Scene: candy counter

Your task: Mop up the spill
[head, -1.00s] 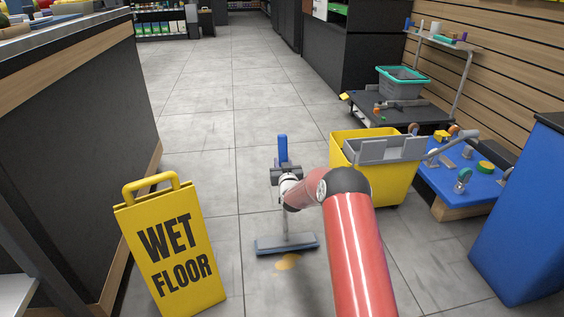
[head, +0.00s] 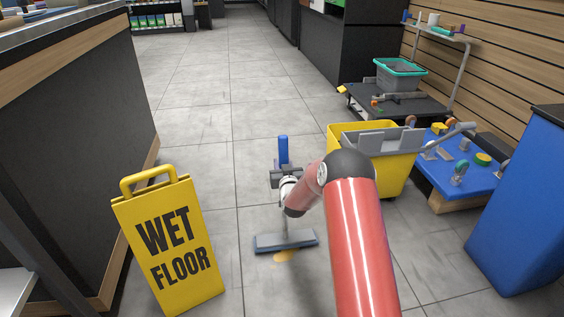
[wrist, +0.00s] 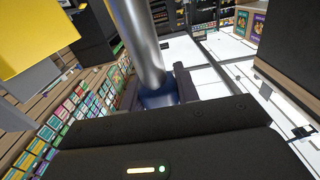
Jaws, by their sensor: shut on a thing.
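A mop stands upright with a blue grip end (head: 283,148) at the top and a flat grey-blue head (head: 286,242) on the floor. My gripper (head: 287,178) is shut on the mop's handle. In the wrist view the handle's silver shaft (wrist: 137,45) rises between the fingers, with a blue part low between them. The spill (head: 284,256) is a small orange-yellow patch on the tiles, just in front of the mop head. Part of it may be hidden under the head.
A yellow wet floor sign (head: 172,245) stands at left, near the dark counter (head: 75,160). A yellow mop bucket (head: 397,176) stands at right, beside a blue cart (head: 445,180) and a blue bin (head: 520,215). The tiled floor beyond the mop is clear.

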